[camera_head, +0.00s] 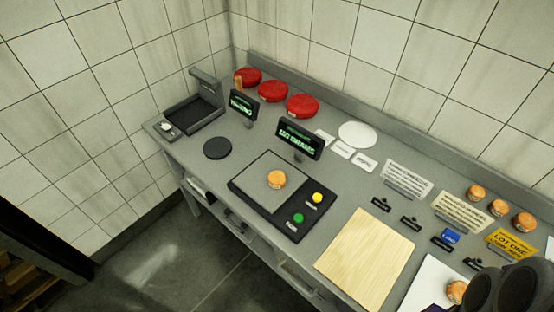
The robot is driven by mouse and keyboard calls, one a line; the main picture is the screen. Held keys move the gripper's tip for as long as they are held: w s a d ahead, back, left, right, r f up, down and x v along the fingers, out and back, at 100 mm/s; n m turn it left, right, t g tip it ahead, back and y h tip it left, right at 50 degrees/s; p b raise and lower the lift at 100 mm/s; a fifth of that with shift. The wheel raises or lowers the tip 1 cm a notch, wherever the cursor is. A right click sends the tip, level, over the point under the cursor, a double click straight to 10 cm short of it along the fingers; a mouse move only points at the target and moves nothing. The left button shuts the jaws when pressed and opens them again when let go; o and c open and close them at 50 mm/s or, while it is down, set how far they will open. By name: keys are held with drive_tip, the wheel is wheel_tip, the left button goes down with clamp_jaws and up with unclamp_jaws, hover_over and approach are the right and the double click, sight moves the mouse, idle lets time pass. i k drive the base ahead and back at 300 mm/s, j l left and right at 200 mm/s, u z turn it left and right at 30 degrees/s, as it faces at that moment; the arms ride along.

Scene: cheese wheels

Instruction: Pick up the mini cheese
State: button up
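Several small round orange cheeses are in view. One mini cheese (276,180) sits on the grey plate of the scale (262,207) near the middle. Another mini cheese (456,291) lies on a white board (428,283) at the lower right, partly hidden by dark rounded parts that look like my arm. Three more, the left one (477,192), the middle one (498,207) and the right one (523,222), stand in a row at the back right. I cannot make out my gripper's fingers, nor anything held.
A wooden board (366,258) lies beside the scale. Three red cheese wheels (302,106) stand along the back wall. A display (299,138), a black disc (217,148), a second device (194,109), a white disc (357,134), a yellow sign (512,245) and label cards share the grey counter.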

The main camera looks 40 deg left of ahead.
sight(276, 178)
drive_tip(key=u, duration=1.5)
